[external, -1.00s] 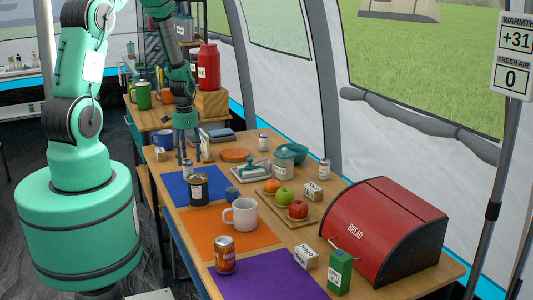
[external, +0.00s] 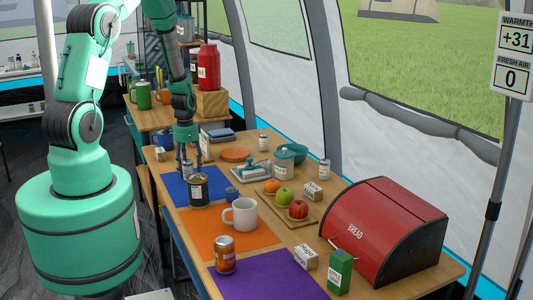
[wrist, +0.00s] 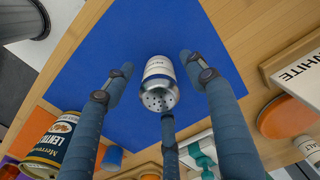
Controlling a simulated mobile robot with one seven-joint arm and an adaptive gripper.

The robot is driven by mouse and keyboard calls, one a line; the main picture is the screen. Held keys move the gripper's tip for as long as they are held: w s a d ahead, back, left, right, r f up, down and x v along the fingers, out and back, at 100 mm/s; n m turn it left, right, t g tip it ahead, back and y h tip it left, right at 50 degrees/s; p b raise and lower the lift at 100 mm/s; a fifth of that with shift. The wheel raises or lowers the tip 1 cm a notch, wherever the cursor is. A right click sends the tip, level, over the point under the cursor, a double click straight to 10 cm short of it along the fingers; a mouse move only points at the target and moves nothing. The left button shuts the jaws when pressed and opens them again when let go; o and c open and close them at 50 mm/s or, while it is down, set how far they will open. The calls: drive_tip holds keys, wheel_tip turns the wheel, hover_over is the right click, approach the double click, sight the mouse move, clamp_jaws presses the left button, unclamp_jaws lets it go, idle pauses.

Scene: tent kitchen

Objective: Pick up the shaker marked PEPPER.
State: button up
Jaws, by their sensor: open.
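A small white shaker with a silver perforated cap (wrist: 158,84) stands on the blue mat (wrist: 105,62). Its label is partly visible and seems to begin with "PEP". It also shows in the external view (external: 187,170), partly hidden by my fingers. My gripper (wrist: 158,95) is open and points down, its three fingers spread around the shaker with gaps on the sides. In the external view my gripper (external: 188,165) is low over the mat.
A lentil can (external: 198,190) stands close in front of the shaker. Other shakers (external: 324,169) (external: 263,142) stand to the right. A box marked WHITE (wrist: 295,72) is beside the mat.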

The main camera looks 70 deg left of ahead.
sight(187, 161)
idle(0.5)
clamp_jaws()
drive_tip(key=shift+r, duration=0.15)
drive_tip(key=shift+r, duration=0.45)
drive_tip(key=r, duration=0.1)
drive_tip(key=r+p, duration=0.1)
drive_tip(key=shift+s+d+r, duration=0.25)
drive_tip(key=shift+s+r, duration=0.05)
drive_tip(key=s+d+r+p, duration=0.1)
drive_tip(key=s+d+p, duration=0.1)
drive_tip(key=s+d, duration=0.8)
drive_tip(key=shift+s+d, duration=0.15)
drive_tip(key=shift+s, duration=0.5)
drive_tip(key=shift+r, duration=0.1)
